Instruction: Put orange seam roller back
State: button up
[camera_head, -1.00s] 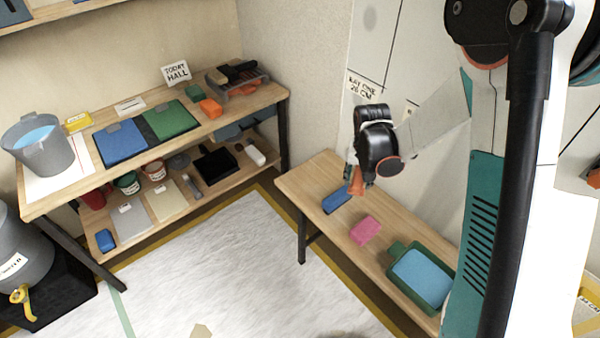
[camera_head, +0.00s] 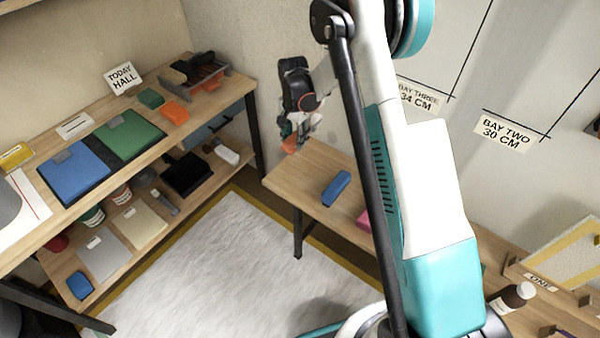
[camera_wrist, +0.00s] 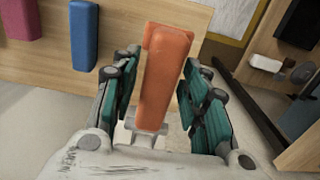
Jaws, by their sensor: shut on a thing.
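My gripper (camera_head: 296,134) is shut on the orange seam roller (camera_wrist: 165,75), which sits between the teal finger pads in the wrist view. In the head view only a small orange part of the roller (camera_head: 289,145) shows below the fingers. The gripper is over the left end of the low wooden bench (camera_head: 298,175), near the corner between the walls. Another orange block (camera_head: 175,113) and a green block (camera_head: 151,98) lie on the upper shelf of the left rack.
A blue block (camera_head: 336,188) and a partly hidden pink block (camera_head: 363,221) lie on the bench. The two-level rack (camera_head: 215,103) at left holds blue and green pads, a tool caddy (camera_head: 195,72) and a "TODAY HALL" sign (camera_head: 123,77).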

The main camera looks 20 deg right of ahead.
jog(key=b, duration=0.7)
send_near(295, 180)
notch_tip(295, 180, down, 6)
jog(key=shift+s+r, duration=0.15)
jog(key=shift+r, duration=0.1)
jog(key=shift+f, duration=0.1)
jog(key=shift+f, duration=0.35)
jog(key=o, duration=1.2)
